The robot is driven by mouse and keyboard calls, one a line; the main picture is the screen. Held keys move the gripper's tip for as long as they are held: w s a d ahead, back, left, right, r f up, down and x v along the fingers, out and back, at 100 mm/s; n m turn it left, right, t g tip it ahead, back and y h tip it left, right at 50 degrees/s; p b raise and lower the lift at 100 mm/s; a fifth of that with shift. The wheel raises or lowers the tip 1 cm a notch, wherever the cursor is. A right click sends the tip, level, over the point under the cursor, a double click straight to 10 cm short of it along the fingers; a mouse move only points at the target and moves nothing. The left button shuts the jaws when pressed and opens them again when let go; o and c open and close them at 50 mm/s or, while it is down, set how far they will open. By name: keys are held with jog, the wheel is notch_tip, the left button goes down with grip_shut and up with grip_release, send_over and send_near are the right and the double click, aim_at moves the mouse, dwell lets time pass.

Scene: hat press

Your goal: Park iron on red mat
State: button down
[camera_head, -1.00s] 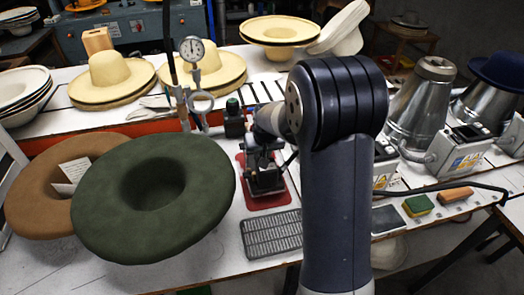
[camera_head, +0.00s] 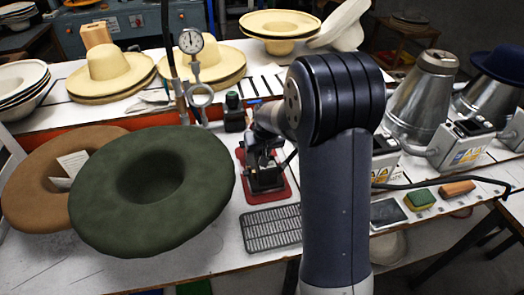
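The red mat (camera_head: 283,191) lies on the white table in the middle, just left of my arm. A dark iron (camera_head: 265,176) stands over the mat, within its outline as seen from here. I cannot tell whether its base touches the mat. My gripper (camera_head: 264,152) is at the top of the iron, partly hidden by my own arm and dark against the iron. The fingers are too small and dark to show whether they are closed on it.
A grey metal grate (camera_head: 272,229) lies in front of the mat. A green hat (camera_head: 152,192) and a brown hat (camera_head: 40,190) are at left. A dark bottle (camera_head: 234,112) and a gauge (camera_head: 191,41) stand behind. A sponge (camera_head: 420,200) lies at right.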

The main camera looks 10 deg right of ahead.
jog(key=shift+w, duration=0.1)
dwell(0.3)
jog(key=c, duration=1.1)
grip_release()
jog(key=shift+f, duration=0.1)
jog(key=shift+s+f, duration=0.2)
jog(key=shift+s, duration=0.05)
jog(key=v, duration=1.1)
jog(key=shift+w+r+b, duration=0.1)
jog(key=shift+w+b, duration=0.05)
jog(key=shift+b, duration=0.25)
jog(key=x, duration=1.1)
jog(key=shift+r+p, duration=0.2)
jog(key=shift+p, duration=0.15)
jog(key=shift+f, duration=0.1)
